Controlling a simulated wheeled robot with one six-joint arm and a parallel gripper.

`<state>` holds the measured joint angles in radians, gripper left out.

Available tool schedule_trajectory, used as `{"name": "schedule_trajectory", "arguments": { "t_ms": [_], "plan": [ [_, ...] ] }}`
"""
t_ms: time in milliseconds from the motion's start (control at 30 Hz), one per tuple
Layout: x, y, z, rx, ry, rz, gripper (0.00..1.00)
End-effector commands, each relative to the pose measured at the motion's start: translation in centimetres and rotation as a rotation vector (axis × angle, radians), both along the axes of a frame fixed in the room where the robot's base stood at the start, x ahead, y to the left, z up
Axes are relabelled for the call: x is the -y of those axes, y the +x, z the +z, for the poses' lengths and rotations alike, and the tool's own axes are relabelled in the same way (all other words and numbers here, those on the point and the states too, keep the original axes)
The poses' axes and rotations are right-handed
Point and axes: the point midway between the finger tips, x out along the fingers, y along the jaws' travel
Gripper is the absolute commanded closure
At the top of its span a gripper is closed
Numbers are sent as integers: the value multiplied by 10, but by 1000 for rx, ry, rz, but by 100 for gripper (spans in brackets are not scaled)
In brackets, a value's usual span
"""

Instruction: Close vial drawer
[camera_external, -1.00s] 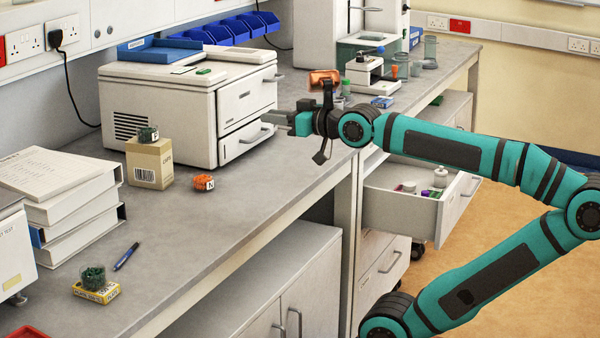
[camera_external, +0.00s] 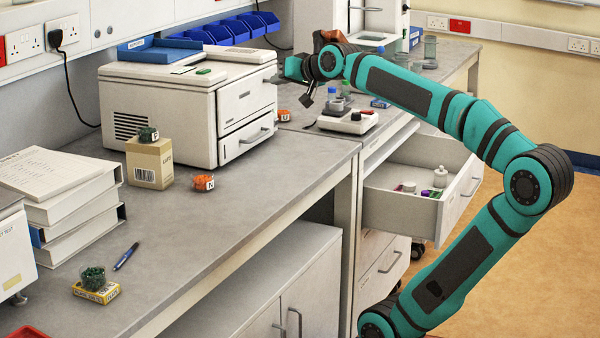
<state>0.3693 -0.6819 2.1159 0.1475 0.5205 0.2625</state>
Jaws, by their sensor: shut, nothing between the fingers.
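The white cabinet (camera_external: 155,105) on the bench has an upper drawer (camera_external: 246,98) and a lower drawer (camera_external: 245,140), each with a bar handle. The upper front looks flush; the lower one seems to stand slightly proud, but I cannot tell for sure. Under the bench, a grey drawer (camera_external: 398,215) stands open, with a white bottle and small coloured items inside. My gripper (camera_external: 284,69) is shut and empty, level with the upper part of the cabinet, just right of its upper handle. Whether it touches the cabinet cannot be told.
An orange item (camera_external: 283,115) marked U lies right of the cabinet. A white device (camera_external: 348,122) with vials stands below my wrist. A cardboard box (camera_external: 150,163), an orange item (camera_external: 203,182) marked N and binders (camera_external: 75,205) stand on the left. The front middle of the bench is clear.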

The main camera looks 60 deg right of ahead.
Motion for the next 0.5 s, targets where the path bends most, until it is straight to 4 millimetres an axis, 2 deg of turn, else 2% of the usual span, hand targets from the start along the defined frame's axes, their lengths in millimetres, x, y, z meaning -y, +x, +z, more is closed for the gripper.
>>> {"name": "schedule_trajectory", "arguments": {
  "t_ms": [33, 233, 500],
  "plan": [
    [15, 3, 1, -16, 38, -40, 100],
    [67, 8, 0, -70, 216, -185, 100],
    [141, 2, -1, -115, 460, -383, 100]
  ]
}}
